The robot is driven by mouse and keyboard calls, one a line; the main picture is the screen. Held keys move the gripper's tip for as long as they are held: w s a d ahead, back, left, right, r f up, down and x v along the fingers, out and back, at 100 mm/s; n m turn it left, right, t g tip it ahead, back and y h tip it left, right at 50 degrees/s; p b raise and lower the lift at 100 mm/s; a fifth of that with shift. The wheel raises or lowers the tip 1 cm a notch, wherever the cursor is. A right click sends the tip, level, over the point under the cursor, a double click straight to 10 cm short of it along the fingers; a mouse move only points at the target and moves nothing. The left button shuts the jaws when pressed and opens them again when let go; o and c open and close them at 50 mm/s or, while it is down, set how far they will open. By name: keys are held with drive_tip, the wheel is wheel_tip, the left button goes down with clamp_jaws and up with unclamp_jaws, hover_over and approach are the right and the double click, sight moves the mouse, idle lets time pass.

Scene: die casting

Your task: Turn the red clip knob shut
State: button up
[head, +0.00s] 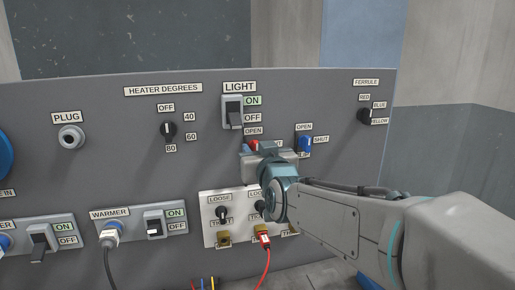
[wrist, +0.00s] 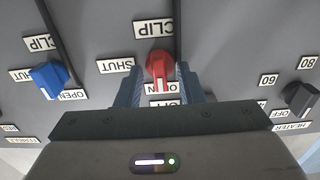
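The red clip knob (wrist: 159,68) sits on the grey panel, and its pointer is toward the partly covered OPEN label (wrist: 160,88) in the wrist view. The SHUT label (wrist: 116,66) is to its left there. My gripper (wrist: 160,80) is open, with its two blue fingers on either side of the knob and a small gap showing at each side. In the head view the red knob (head: 253,145) shows only in part, just behind my gripper (head: 266,152), which hides its lower side and its SHUT label.
A blue clip knob (head: 305,145) with its own OPEN and SHUT labels is close to the right. The light switch (head: 233,111) is just above. A white plate (head: 214,236) with small knobs and a red cable (head: 267,262) is below.

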clamp_jaws()
drive_tip(key=shift+f+b, duration=0.1)
drive_tip(key=shift+b, duration=0.35)
drive_tip(key=m+b, duration=0.6)
drive_tip(key=m, duration=0.2)
drive_tip(key=m+b, duration=0.6)
drive_tip(key=m, duration=0.2)
drive_tip(key=shift+d+m, duration=0.2)
drive_tip(key=shift+m, duration=0.5)
unclamp_jaws()
drive_tip(key=shift+f, duration=0.1)
